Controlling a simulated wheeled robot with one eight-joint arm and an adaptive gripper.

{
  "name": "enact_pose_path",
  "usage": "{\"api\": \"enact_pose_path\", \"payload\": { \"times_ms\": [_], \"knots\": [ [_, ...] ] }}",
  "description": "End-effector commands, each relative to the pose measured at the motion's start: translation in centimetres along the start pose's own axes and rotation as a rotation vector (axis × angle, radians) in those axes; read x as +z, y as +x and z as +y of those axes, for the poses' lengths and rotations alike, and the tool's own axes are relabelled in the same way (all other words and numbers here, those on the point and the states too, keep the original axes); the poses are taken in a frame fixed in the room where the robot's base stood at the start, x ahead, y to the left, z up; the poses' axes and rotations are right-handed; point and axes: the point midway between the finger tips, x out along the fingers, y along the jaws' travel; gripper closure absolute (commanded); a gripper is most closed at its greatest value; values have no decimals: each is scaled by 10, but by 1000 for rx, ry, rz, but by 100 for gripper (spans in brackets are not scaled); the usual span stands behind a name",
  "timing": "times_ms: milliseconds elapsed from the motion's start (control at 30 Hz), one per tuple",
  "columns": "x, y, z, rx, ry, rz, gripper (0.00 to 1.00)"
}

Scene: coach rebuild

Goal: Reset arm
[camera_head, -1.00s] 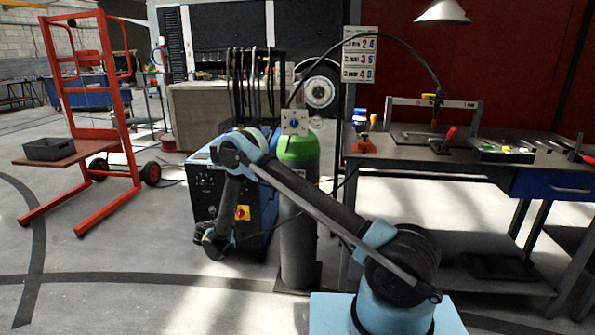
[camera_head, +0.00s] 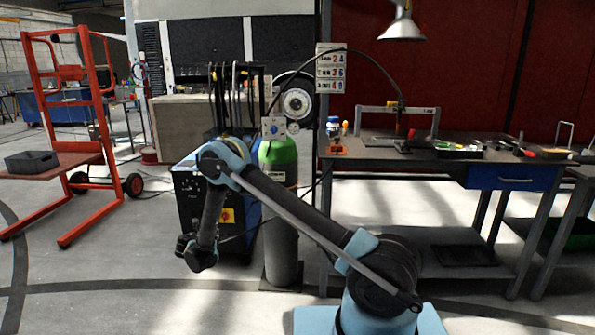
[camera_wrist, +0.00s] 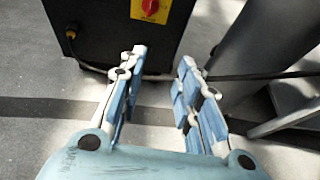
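My arm is bent in the middle of the head view. Its upper part rises to the left from my blue base, and its forearm hangs down from the elbow. My gripper (camera_head: 197,252) hangs low in front of the blue and black welding machine (camera_head: 188,205). In the wrist view my gripper (camera_wrist: 160,62) has its two fingers apart, with nothing between them and grey floor beyond. The welding machine with its yellow and red switch (camera_wrist: 150,8) stands just past the fingertips.
A green-topped gas cylinder (camera_head: 283,225) stands right beside the welding machine, behind my arm. A workbench (camera_head: 400,155) with tools is to the right. A red trolley (camera_head: 85,150) carrying a grey bin (camera_head: 31,161) is at the left. Floor between trolley and machine is open.

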Motion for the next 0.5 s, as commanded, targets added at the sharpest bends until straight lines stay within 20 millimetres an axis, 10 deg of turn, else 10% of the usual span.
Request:
{"api": "enact_pose_path", "payload": {
  "times_ms": [500],
  "knots": [
    [79,2,-46,-72,201,74,69]
  ]
}}
